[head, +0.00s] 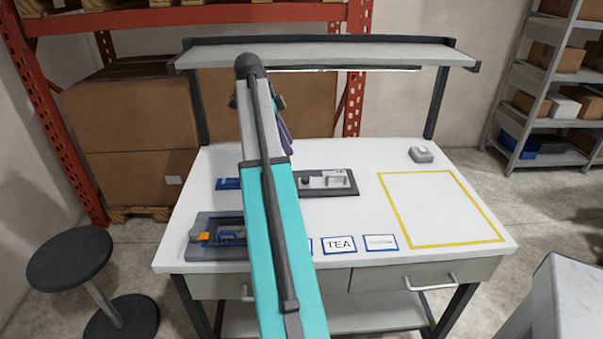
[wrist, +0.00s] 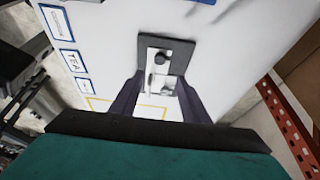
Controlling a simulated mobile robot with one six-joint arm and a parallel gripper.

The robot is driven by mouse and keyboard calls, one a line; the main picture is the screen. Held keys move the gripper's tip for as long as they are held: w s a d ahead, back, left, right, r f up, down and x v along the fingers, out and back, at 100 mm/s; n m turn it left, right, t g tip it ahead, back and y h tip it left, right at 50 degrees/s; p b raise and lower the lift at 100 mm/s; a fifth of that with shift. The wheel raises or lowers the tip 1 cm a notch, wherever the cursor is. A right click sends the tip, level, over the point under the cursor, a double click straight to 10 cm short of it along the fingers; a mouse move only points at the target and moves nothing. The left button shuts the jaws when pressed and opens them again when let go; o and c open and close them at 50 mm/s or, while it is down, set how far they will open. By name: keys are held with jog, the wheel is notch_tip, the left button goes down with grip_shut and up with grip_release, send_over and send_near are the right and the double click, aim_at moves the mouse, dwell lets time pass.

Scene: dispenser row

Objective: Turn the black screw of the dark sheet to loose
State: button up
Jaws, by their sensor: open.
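The dark sheet (head: 349,192) lies on the white table behind my arm, with pale metal parts on it. The sheet (wrist: 184,52) is also in the middle of the wrist view. A round black screw (wrist: 162,58) stands on its pale plate; a second dark round part (wrist: 168,91) sits nearer the fingers. My gripper (wrist: 158,97) is open, its two dark purple fingers apart on either side of the sheet's near end in the picture. Nothing shows between the fingertips as held. In the head view my arm hides most of the gripper.
A grey holder with blue and orange parts (head: 205,251) is at the table's front left. A TEA card (head: 339,245) and another card (head: 380,242) lie along the front. A yellow outline (head: 440,246) encloses clear tabletop. A small grey box (head: 421,155) is behind it. A shelf (head: 330,53) spans above.

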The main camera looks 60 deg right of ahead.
aim_at(305, 178)
jog(key=p+x, duration=0.2)
jog(key=x, duration=1.1)
jog(key=c, duration=1)
jog(key=shift+w+d, duration=0.1)
jog(key=shift+d, duration=0.05)
grip_shut()
